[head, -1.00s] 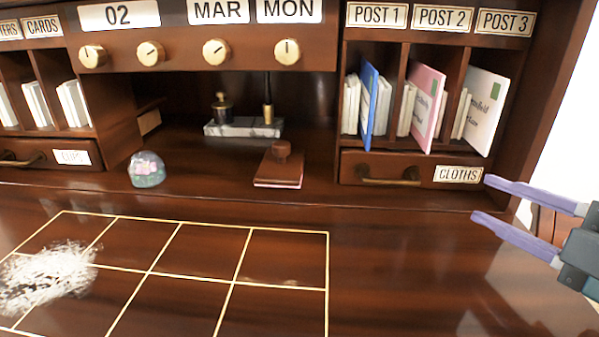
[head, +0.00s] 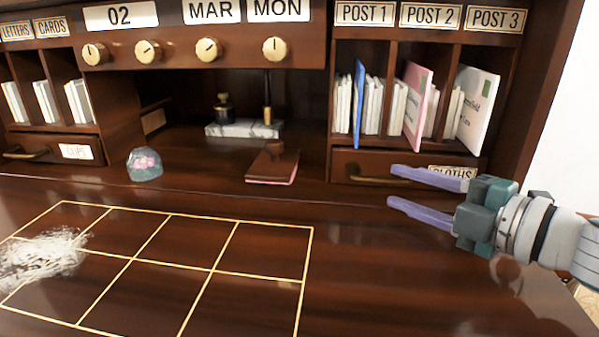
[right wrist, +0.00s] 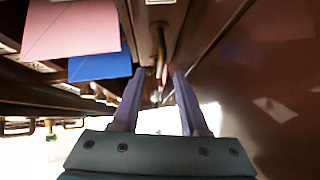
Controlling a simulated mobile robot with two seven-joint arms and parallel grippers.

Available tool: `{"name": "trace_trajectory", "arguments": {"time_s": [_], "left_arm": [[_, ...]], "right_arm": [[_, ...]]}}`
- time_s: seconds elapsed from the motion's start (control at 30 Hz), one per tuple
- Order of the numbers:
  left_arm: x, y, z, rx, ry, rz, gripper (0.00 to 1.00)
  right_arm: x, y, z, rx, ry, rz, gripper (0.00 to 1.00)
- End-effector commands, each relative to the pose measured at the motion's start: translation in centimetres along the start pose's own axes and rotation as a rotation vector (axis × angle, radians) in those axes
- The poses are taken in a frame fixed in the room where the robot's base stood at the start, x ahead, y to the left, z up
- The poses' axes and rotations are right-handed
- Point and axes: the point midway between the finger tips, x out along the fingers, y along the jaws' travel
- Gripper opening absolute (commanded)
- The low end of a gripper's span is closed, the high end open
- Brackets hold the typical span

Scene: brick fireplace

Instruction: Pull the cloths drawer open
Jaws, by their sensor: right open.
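The cloths drawer (head: 345,166) is shut, under the post slots at the right of the desk. Its brass handle (head: 372,181) shows left of my fingers, and its label is partly covered by them. My right gripper (head: 390,187) is open and empty in front of the drawer, its purple fingers pointing left toward the handle. In the right wrist view the handle (right wrist: 160,50) lies ahead, beyond and roughly between the fingertips (right wrist: 158,75). I see no contact with it. My left gripper is not in view.
Envelopes stand in the post slots above the drawer, with a pink one (head: 418,105) and a white one (head: 478,110) jutting out. A stamp on a pad (head: 270,168), a glass paperweight (head: 145,164) and an ink stand (head: 243,129) are to the left. The desktop's right front is clear.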

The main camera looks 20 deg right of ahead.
Motion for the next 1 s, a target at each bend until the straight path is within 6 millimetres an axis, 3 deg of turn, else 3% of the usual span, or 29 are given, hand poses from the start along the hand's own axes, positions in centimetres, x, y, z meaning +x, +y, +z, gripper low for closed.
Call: {"name": "trace_trajectory", "arguments": {"time_s": [0.2,0.53,0.9,1.0], "left_arm": [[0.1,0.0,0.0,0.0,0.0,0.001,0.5],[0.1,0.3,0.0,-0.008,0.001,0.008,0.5],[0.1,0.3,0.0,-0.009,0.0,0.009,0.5],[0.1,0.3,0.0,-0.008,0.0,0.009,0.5]], "right_arm": [[1.9,0.0,0.0,0.0,-0.001,0.0,0.43],[2.3,0.0,0.0,0.0,-0.001,0.0,0.43],[2.2,0.0,0.0,0.0,-0.001,0.0,0.03],[2.2,0.0,0.0,0.0,-0.001,0.0,0.0]]}}
